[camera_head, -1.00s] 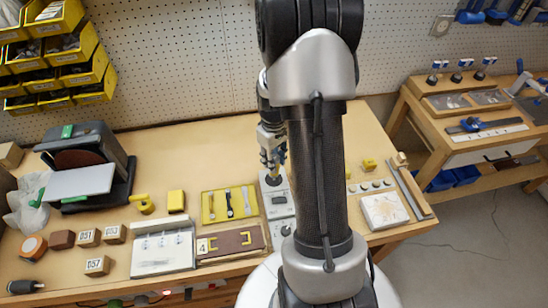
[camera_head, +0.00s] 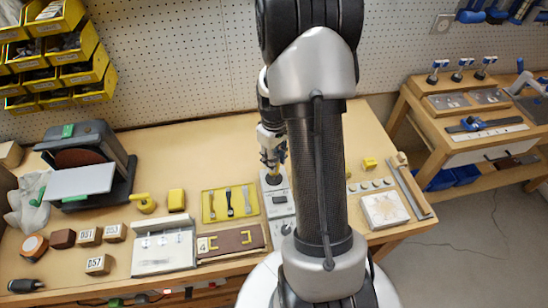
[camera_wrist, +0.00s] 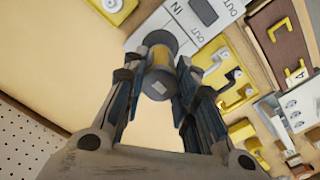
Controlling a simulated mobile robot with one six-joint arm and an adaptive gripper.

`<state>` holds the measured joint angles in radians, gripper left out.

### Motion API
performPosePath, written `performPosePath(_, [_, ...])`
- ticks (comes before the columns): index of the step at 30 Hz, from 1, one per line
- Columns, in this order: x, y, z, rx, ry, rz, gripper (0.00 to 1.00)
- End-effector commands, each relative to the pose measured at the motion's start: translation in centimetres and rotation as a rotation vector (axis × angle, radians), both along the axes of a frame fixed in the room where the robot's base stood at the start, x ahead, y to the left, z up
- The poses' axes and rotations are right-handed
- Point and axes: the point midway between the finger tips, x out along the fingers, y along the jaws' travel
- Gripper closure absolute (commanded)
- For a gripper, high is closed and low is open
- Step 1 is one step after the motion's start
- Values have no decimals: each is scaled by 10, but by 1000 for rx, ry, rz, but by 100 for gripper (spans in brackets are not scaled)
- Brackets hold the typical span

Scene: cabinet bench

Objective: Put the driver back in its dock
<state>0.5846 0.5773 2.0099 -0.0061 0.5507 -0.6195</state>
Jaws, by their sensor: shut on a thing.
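The driver is a short cylinder with dark grey ends and a yellow middle; it shows in the wrist view (camera_wrist: 160,66). My gripper (camera_wrist: 155,88) is shut on it, one finger on each side. In the head view, my gripper (camera_head: 272,164) is over the far end of a grey panel (camera_head: 279,211), probably the dock. In the wrist view this panel (camera_wrist: 180,17) has IN and OUT labels and a dark window. The driver's grey end overlaps the panel's edge in the picture. I cannot tell whether it touches or is seated.
A yellow tray (camera_head: 209,216) with several tools lies left of the panel, with a brown board (camera_head: 231,242) in front. A yellow block (camera_head: 369,163) and a white plate (camera_head: 386,210) lie to the right. The bench behind the tray is bare.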

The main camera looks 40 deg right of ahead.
Motion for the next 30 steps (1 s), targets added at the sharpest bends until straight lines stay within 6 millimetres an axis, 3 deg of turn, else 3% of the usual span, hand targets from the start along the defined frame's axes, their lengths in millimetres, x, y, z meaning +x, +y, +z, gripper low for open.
performPosePath(30, [0,0,-14,0,0,0,98])
